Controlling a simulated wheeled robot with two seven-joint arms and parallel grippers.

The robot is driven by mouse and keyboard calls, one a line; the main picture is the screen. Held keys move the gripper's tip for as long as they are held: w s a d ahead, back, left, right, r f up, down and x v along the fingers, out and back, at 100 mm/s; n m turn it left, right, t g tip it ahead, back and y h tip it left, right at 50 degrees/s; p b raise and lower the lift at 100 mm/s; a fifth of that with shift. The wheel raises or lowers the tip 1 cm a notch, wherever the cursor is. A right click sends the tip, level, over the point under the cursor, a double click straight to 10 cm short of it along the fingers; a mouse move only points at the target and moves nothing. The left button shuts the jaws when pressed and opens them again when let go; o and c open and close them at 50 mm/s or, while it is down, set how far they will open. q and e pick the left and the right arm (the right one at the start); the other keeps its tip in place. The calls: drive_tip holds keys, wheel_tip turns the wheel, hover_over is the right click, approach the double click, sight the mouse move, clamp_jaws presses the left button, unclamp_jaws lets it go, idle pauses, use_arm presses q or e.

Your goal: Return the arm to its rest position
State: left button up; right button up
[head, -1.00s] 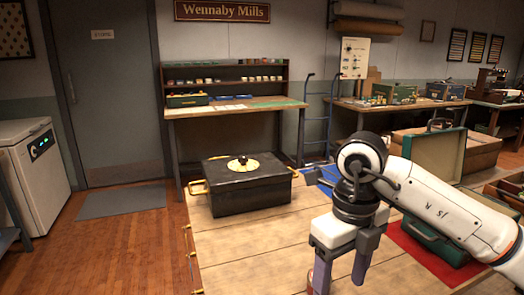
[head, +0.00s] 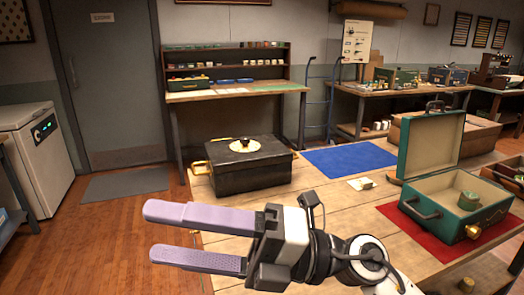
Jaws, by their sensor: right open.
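My right gripper (head: 172,237) is close to the camera at the lower left of the middle, its two lilac fingers pointing left. The fingers are apart with nothing between them. My right arm comes in from the bottom, right of the middle, and the gripper is over the near left edge of the wooden table (head: 316,212). My left gripper is out of view.
A black box (head: 248,174) with a yellow disc on its lid stands on the table's far left. A blue mat (head: 348,158) is bare.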

drive_tip(key=w+d+r+m+t+h, duration=0.1)
drive_tip(key=w+d+m+t+h, duration=0.1)
drive_tip(key=w+d+m+t, duration=0.6)
drive_tip(key=w+d+r+m+t+h, duration=0.2)
drive_tip(key=d+m+t, duration=0.2)
drive_tip(key=m+t, duration=0.75)
drive_tip(key=w+d+f+m+h, duration=0.3)
drive_tip(key=d+f+m+h, duration=0.9)
drive_tip(key=f+m+h, duration=0.15)
drive_tip(key=s+d+f+m+g+h, duration=0.2)
drive_tip(key=s+d+f+g, duration=0.15)
drive_tip(key=f, duration=0.45)
drive_tip(key=s+d+f+m+g+h, duration=0.1)
drive_tip(key=s+d+f+g, duration=0.25)
drive_tip(key=f, duration=0.45)
drive_tip(key=s+d+f+m+g, duration=0.1)
drive_tip(key=s+f+g, duration=0.4)
drive_tip(key=s, duration=0.5)
drive_tip(key=s+f+g, duration=0.3)
drive_tip(key=s+f, duration=0.4)
drive_tip(key=s, duration=0.3)
drive_tip(key=w+a+f+t+y, duration=0.1)
drive_tip(key=w+a+f+t, duration=0.1)
drive_tip(key=f, duration=0.3)
drive_tip(key=w+a+f+t+y, duration=0.1)
drive_tip(key=w+a+f+t, duration=0.1)
drive_tip(key=f, duration=0.4)
drive_tip(key=shift+w+a, duration=0.2)
drive_tip(key=shift+a, duration=0.3)
